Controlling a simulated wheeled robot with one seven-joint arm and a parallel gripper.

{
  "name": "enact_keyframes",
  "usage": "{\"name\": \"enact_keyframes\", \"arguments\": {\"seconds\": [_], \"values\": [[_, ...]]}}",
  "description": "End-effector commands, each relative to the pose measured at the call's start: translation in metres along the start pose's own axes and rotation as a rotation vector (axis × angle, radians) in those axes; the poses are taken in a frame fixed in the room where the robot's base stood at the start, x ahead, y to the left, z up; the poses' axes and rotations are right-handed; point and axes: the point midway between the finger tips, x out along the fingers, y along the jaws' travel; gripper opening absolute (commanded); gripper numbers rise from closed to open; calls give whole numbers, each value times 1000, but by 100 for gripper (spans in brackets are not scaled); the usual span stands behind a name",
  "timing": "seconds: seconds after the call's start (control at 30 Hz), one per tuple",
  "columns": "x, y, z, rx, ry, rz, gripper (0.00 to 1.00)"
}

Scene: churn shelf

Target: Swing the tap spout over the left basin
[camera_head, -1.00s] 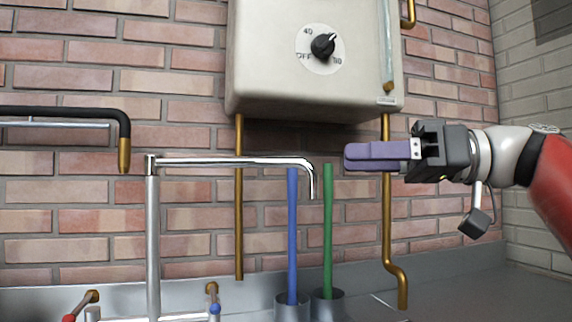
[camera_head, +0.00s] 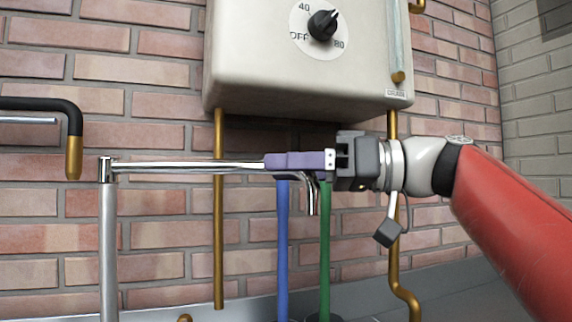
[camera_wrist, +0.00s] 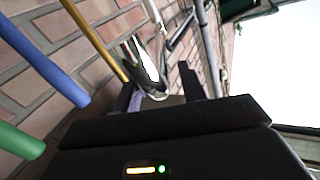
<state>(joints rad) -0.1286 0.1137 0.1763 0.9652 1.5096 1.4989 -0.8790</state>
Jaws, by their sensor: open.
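The chrome tap spout (camera_head: 190,167) runs level from its upright post (camera_head: 108,240) at the left toward the right, and its end (camera_head: 312,202) bends down. My gripper (camera_head: 270,162) is at the spout's bent end in the head view, its purple fingers overlapping the pipe there. In the wrist view the curved spout (camera_wrist: 150,75) lies between or just beyond the two open fingers (camera_wrist: 160,93); whether they touch it I cannot tell. The basins are out of view.
A cream water heater (camera_head: 300,75) with a dial hangs above on the brick wall. Blue (camera_head: 282,250) and green (camera_head: 325,250) rods stand just below my gripper. Brass pipes (camera_head: 219,240) run down the wall. A black-and-brass pipe end (camera_head: 73,150) hangs at the left.

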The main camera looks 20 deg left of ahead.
Motion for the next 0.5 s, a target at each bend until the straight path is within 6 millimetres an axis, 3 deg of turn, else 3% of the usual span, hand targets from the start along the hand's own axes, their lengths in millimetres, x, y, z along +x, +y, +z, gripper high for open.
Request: {"name": "enact_keyframes", "arguments": {"seconds": [0.33, 0.5], "values": [[7, 0, 0, -1, 0, -1, 41], [6, 0, 0, -1, 0, -1, 20]]}}
